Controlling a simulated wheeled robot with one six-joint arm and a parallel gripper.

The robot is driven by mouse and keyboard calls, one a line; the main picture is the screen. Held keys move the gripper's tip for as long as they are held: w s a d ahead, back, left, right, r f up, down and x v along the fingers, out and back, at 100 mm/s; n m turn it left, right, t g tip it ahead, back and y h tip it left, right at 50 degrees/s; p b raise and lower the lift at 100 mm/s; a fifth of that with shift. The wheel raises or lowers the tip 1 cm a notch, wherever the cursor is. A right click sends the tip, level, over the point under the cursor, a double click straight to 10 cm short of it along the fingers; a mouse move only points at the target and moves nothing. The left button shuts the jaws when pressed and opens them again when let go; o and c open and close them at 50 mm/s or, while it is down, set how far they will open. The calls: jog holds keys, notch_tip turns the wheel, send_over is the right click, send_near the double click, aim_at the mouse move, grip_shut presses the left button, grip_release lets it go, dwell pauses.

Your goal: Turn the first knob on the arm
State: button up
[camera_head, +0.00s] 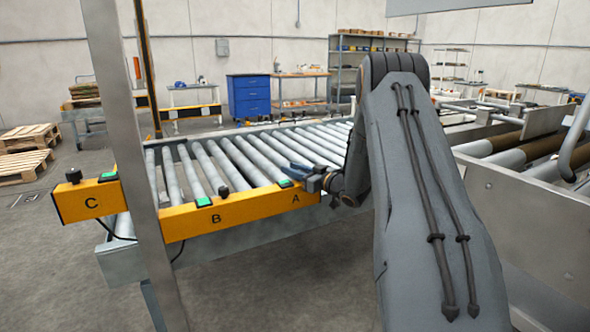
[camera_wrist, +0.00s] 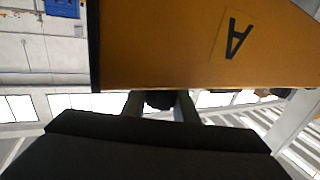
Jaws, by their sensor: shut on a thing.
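The orange control arm (camera_head: 250,208) is a long bar marked C, B and A along the front of the roller conveyor. Its A end also fills the top of the wrist view (camera_wrist: 160,45), with the letter upside down. My gripper (camera_wrist: 160,99) is shut on the black knob (camera_wrist: 160,104) at the A section, one finger on each side. The knob is mostly hidden by the fingers and the dark gripper body. In the head view my gripper (camera_head: 312,182) is small at the A end and covers that knob. Black knobs at B (camera_head: 223,191) and C (camera_head: 73,175) stand free.
Green buttons sit beside the letters, one near A (camera_head: 284,183). The roller conveyor (camera_head: 240,160) lies behind the bar. A grey metal post (camera_head: 135,150) stands in front of it at left. A second conveyor (camera_head: 530,190) is at right. Open floor lies at front left.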

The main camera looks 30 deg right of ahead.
jog(key=n+g+y, duration=0.1)
jog(key=y, duration=0.1)
jog(key=n+g+y+b, duration=0.1)
jog(key=n+y, duration=0.1)
jog(key=a+n+g+y, duration=0.1)
jog(key=shift+s+f+g+y+b, duration=0.1)
jog(key=shift+s+g+y+b, duration=0.2)
jog(key=shift+s+y, duration=0.1)
jog(key=shift+s+a+n+g+y+b, duration=0.2)
jog(key=shift+n+g+y+b, duration=0.4)
jog(key=shift+n+g, duration=0.2)
jog(key=shift+s+a+n+g+y+b, duration=0.15)
jog(key=shift+n+g+y+b, duration=0.3)
jog(key=shift+n+g+y, duration=0.25)
jog(key=shift+g, duration=0.4)
jog(key=o, duration=1.1)
jog(key=shift+c, duration=0.2)
jog(key=shift+r, duration=0.25)
notch_tip(320, 180, up, 10)
